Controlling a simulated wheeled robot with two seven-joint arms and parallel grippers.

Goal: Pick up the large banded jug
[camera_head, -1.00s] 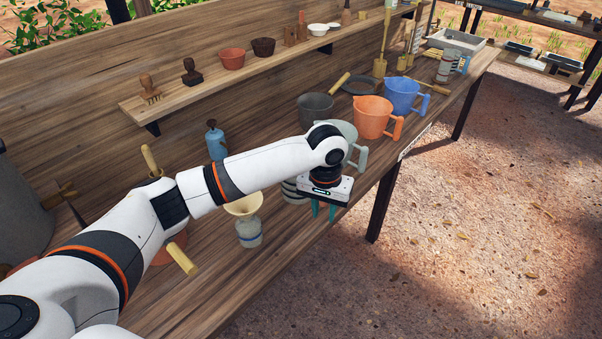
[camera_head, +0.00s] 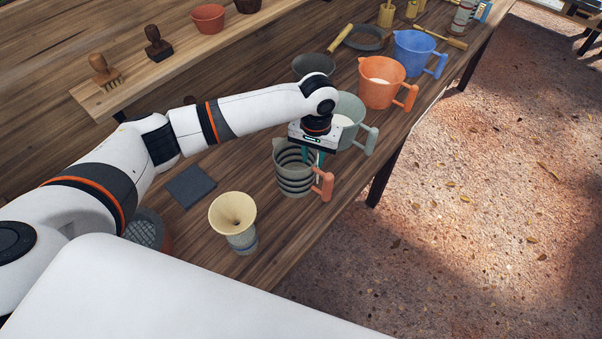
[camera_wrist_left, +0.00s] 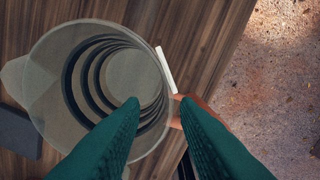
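The large banded jug (camera_head: 294,183) stands upright on the wooden table, grey-green with dark bands and an orange handle (camera_head: 325,186). In the left wrist view the jug (camera_wrist_left: 72,75) is seen from above, its open mouth filling the left half. My left gripper (camera_head: 313,157) is over the jug's handle side, teal fingers pointing down. In the left wrist view the left gripper (camera_wrist_left: 158,102) is open, its fingertips apart near the right rim; the right finger partly hides the handle. Contact cannot be told. My right gripper is not in view.
A pale green jug (camera_head: 350,118), an orange jug (camera_head: 380,92) and a blue jug (camera_head: 413,60) stand behind along the table. A cream funnel in a small jar (camera_head: 233,212) is at front left. A dark slab (camera_head: 191,186) lies left of the banded jug.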

